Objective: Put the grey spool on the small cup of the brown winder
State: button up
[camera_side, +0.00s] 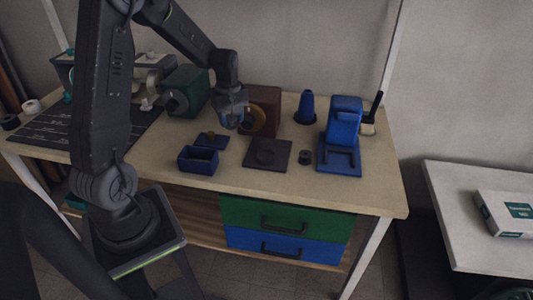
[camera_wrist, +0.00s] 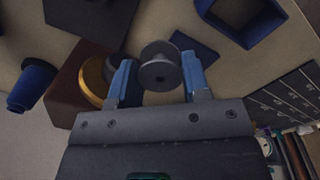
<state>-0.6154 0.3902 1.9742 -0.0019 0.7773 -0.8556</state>
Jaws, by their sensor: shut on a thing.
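The grey spool (camera_wrist: 160,68) sits between the blue fingers of my gripper (camera_wrist: 162,80) in the wrist view, one flange facing the camera. My gripper (camera_side: 232,118) is shut on it and hangs above the table, close to the brown winder (camera_side: 266,97). In the side view I cannot make out the spool apart from the gripper. The brown winder (camera_wrist: 64,92) is left of the fingers in the wrist view. Its round gold part (camera_side: 260,120) faces the front and is partly hidden by my gripper. I cannot make out its small cup clearly.
A green winder (camera_side: 186,92) stands left of my gripper. A blue cone (camera_side: 306,108) and blue stand (camera_side: 344,115) are at right. A dark square plate (camera_side: 283,150), small dark cylinder (camera_side: 305,157) and open blue box (camera_side: 198,168) lie in front.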

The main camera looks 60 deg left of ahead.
send_over(266, 157)
notch_tip(266, 157, down, 6)
jog(key=shift+f, duration=2.2)
jog(key=shift+f, duration=0.25)
